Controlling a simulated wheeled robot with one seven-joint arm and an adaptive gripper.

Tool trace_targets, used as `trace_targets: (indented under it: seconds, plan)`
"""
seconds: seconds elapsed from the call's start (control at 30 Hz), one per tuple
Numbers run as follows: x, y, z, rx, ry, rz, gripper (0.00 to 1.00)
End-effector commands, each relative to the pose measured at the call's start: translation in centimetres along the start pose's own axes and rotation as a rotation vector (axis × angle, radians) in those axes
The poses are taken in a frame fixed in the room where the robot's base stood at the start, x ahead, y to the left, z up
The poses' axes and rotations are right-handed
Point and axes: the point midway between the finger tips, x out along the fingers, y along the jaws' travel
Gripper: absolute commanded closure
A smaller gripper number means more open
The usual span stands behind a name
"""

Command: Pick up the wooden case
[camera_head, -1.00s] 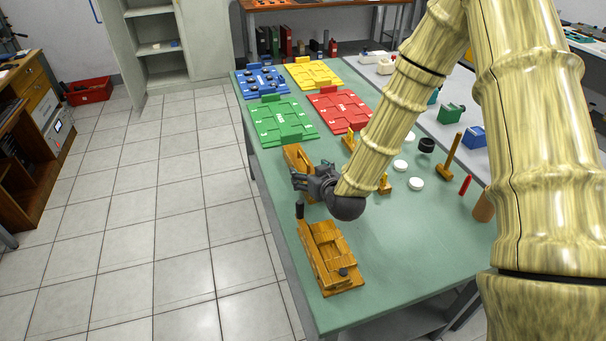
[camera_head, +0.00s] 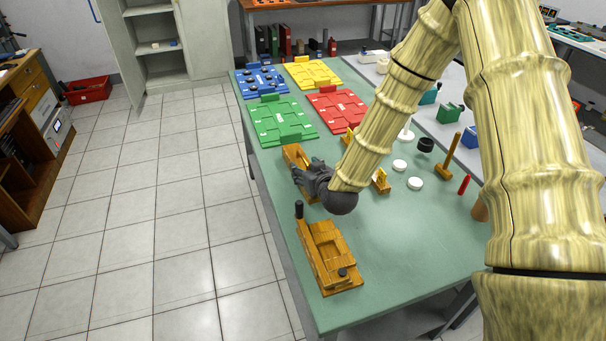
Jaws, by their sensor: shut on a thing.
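A brown wooden case (camera_head: 292,154) is near the left edge of the green table, just in front of the green board. My gripper (camera_head: 304,174) is at this case and shut on it. The gripper and wrist hide much of the case, so I cannot tell whether it is clear of the tabletop. A second wooden piece (camera_head: 327,243), a box-like block with dark knobs, lies nearer on the table, apart from my gripper.
Green (camera_head: 283,123), red (camera_head: 338,108), blue (camera_head: 260,80) and yellow (camera_head: 311,73) boards lie at the back of the table. White discs (camera_head: 415,183), a wooden mallet-like piece (camera_head: 447,163) and a red stick (camera_head: 464,184) are to the right. The table's near middle is clear.

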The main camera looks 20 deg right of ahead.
Motion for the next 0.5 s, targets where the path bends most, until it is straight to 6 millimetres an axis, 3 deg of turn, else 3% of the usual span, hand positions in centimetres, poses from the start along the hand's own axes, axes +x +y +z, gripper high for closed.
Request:
trace_targets:
  seconds: [0.5]
  plan:
    - [-0.8,0.0,-2.2,0.000,0.003,0.000,0.83]
